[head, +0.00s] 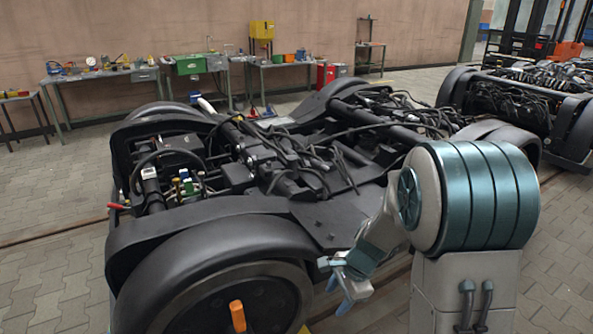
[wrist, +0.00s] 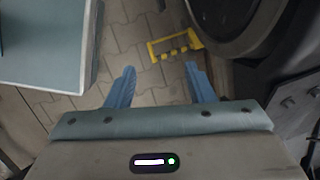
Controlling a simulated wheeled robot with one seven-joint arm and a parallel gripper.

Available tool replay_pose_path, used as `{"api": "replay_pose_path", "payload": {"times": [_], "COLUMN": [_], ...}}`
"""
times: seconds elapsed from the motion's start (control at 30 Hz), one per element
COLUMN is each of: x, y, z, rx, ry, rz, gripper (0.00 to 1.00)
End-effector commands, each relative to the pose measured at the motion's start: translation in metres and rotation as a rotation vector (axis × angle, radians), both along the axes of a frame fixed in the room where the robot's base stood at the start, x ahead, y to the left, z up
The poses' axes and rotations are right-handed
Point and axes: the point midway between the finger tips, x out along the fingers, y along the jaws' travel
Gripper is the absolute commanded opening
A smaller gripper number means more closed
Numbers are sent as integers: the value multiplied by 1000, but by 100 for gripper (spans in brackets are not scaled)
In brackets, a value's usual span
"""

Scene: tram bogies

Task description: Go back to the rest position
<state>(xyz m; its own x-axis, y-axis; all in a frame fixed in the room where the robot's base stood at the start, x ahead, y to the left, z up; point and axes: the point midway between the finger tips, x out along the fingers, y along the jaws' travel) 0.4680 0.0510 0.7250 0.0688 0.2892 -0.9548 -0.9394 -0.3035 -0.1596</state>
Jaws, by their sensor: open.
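My gripper (head: 345,286) hangs low beside the front right corner of the near bogie (head: 237,220), in front of the bogie's frame in the head view. In the wrist view my gripper (wrist: 160,85) has its two blue fingers spread apart. Nothing is between the fingers; paving shows behind them. The bogie's dark wheel (wrist: 235,22) is at the upper right of the wrist view, apart from the fingers.
A yellow chock-like frame (wrist: 175,45) lies on the paving near the wheel. An orange handle (head: 237,316) shows in front of the near wheel. A second bogie (head: 540,95) stands at the right. Workbenches (head: 100,75) line the back wall. Paving at the left (head: 50,190) is clear.

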Motion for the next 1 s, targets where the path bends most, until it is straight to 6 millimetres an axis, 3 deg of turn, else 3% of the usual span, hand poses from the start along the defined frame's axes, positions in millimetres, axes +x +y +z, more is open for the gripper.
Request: {"api": "replay_pose_path", "payload": {"times": [0.03,0.1,0.3,0.5,0.7,0.83,1.0], "x": [-8,-22,-64,-110,-151,-166,-173], "y": [-1,-2,-11,-24,-39,-46,-50], "z": [38,70,155,228,277,292,296], "rx": [-12,-33,-122,-242,-370,-426,-451], "ry": [-37,-78,-188,-275,-322,-331,-330], "rz": [71,181,490,786,1032,1127,1172], "gripper": [49,49,49,49,49,49,49]}}
